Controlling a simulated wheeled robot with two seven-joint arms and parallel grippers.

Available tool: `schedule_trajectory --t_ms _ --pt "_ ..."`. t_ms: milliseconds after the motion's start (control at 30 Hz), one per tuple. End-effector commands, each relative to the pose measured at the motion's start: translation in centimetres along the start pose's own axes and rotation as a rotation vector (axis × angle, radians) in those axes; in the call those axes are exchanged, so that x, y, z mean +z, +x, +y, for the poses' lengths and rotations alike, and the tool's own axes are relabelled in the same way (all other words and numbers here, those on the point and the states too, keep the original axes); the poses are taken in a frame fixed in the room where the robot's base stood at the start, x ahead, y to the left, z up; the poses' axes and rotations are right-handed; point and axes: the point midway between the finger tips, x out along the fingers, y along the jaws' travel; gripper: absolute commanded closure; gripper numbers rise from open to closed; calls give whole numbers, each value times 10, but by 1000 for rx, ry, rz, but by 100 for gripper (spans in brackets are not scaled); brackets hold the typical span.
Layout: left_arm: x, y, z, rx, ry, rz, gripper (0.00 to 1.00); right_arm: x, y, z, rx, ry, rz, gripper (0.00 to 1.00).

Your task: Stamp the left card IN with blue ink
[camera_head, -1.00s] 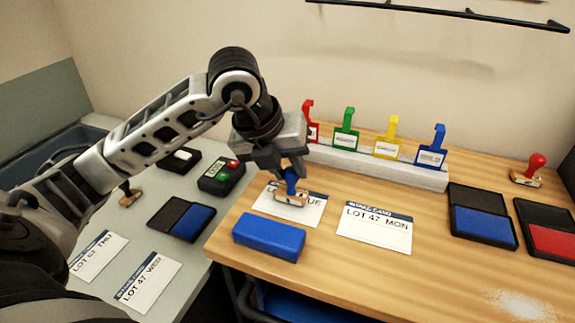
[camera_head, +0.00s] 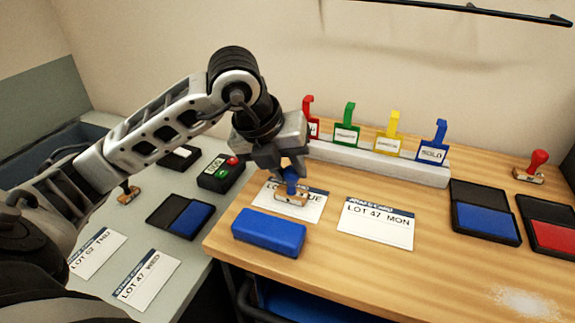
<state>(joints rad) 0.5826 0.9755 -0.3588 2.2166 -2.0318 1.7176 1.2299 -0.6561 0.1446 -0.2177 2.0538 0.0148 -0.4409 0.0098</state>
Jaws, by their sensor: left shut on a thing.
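My left gripper (camera_head: 287,176) points down and is shut on the blue-handled stamp (camera_head: 291,195), which has a wooden base. The stamp is over the left card (camera_head: 312,210) on the wooden table and hides part of its lettering; "UE" shows at the right. I cannot tell whether the stamp touches the card. A second card (camera_head: 376,226), reading LOT 47 MON, lies to its right. A blue ink pad (camera_head: 487,222) lies open at the right, and another open blue pad (camera_head: 187,218) lies on the grey surface at the left. My right gripper is not in view.
A blue block (camera_head: 268,232) lies just in front of the left card. A rail (camera_head: 385,164) with coloured tags stands behind. A red stamp (camera_head: 537,163) and a red pad (camera_head: 552,238) are at the right. A button box (camera_head: 219,171) and two more cards (camera_head: 146,278) are at the left.

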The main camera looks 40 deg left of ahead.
Motion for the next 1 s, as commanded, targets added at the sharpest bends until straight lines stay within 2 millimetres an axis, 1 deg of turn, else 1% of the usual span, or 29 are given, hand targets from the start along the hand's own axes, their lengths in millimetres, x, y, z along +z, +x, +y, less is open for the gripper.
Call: schedule_trajectory --t_ms 400,1000 --pt "-1 1 0 2 0 3 88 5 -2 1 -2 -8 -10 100" --pt "-2 3 1 4 0 7 88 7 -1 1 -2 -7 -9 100"
